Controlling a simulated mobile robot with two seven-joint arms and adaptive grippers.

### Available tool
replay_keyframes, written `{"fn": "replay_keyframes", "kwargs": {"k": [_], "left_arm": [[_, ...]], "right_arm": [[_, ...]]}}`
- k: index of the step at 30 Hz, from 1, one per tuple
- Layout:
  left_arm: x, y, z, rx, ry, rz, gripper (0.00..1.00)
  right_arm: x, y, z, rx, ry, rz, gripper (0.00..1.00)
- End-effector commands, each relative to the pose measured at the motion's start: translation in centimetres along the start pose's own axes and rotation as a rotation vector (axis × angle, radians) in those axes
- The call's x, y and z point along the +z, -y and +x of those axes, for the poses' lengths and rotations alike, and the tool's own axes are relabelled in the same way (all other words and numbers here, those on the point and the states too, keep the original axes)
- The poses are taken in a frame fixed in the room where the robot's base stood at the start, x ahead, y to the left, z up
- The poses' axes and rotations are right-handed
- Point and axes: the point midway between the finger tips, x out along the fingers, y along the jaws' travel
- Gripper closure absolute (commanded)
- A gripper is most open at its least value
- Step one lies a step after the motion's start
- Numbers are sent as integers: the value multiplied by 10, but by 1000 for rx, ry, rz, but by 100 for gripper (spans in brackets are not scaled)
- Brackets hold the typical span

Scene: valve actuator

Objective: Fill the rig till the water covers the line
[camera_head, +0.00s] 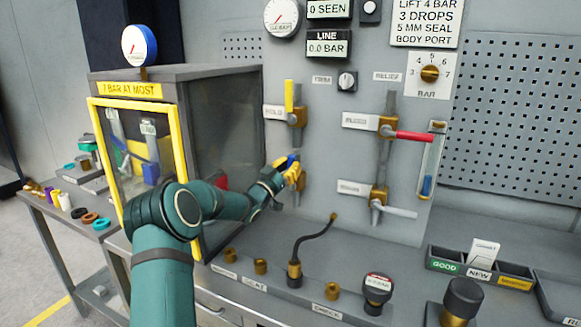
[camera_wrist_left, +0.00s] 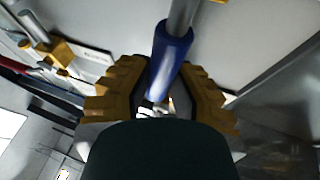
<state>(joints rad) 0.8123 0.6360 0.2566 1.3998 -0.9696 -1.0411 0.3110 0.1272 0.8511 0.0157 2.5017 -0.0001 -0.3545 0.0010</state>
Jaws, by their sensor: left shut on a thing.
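My left gripper (camera_head: 288,174) reaches the grey valve panel (camera_head: 335,170) and is shut on a blue valve handle (camera_head: 292,160). In the left wrist view, the blue handle (camera_wrist_left: 172,50) runs between the yellow fingers (camera_wrist_left: 163,90). The handle's valve body is partly hidden by the gripper. A narrow upright sight tube (camera_head: 432,155) is at the panel's right edge, with blue in its lower part; I cannot make out a fill line. The line readout (camera_head: 324,48) shows 0.0 BAR. My right gripper is not in view.
A yellow lever (camera_head: 289,94) is above my gripper; a red lever (camera_head: 414,136) and a grey lever (camera_head: 398,211) are to the right. A yellow-framed cabinet (camera_head: 225,125) stands left. A black hose (camera_head: 313,240), brass fittings and parts bins (camera_head: 445,267) sit on the bench.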

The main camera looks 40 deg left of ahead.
Motion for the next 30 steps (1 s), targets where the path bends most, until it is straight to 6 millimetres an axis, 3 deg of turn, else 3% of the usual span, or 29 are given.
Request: {"fn": "replay_keyframes", "kwargs": {"k": [1,2,3,4,17,30], "left_arm": [[-3,0,1,-1,-5,2,100],[-3,0,1,-1,-5,2,67],[-3,0,1,-1,-4,2,53],[-2,0,1,-1,-4,2,48],[0,1,-9,-1,2,3,48],[-1,1,-92,-3,2,2,48]], "right_arm": [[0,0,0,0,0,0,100],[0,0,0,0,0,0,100],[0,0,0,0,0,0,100],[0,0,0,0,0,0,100],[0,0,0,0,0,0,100],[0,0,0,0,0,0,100]]}}
